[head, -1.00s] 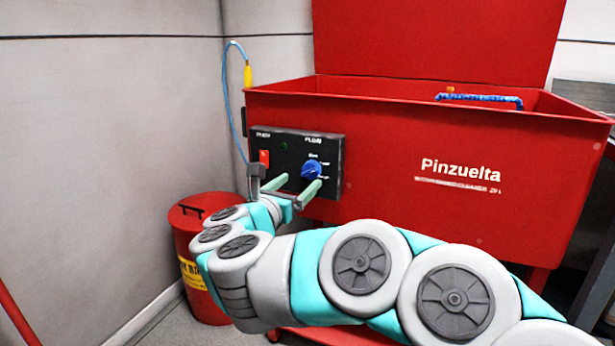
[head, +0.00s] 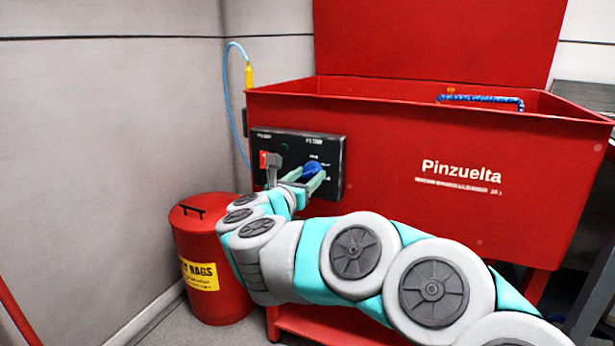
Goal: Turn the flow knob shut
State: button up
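The blue flow knob (head: 312,169) sits on the right part of a black control panel (head: 335,150) on the front of the red parts washer. My gripper (head: 307,178) is at the panel with its pale green fingers apart, one to the left of the knob and one at its lower right. The fingers cover part of the knob and its markings. I cannot tell whether they touch it. The knob's pointer direction is not clear here.
A red switch (head: 264,160) is on the panel's left, partly behind my gripper's grey bracket. The red washer tub (head: 390,165) fills the right. A red rag bin (head: 215,255) stands below left. A blue hose (head: 228,80) hangs by the wall.

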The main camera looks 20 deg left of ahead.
grip_shut()
jog(key=shift+n, duration=0.3)
jog(key=n+p, duration=0.2)
jog(key=n, duration=0.3)
jog(key=shift+d+r+n, duration=0.1)
jog(key=shift+r+n, duration=0.05)
jog(key=shift+n, duration=0.15)
jog(key=n+p, duration=0.3)
jog(key=n, duration=0.2)
jog(key=shift+n, duration=0.3)
dwell(0.4)
jog(key=o, duration=0.5)
grip_release()
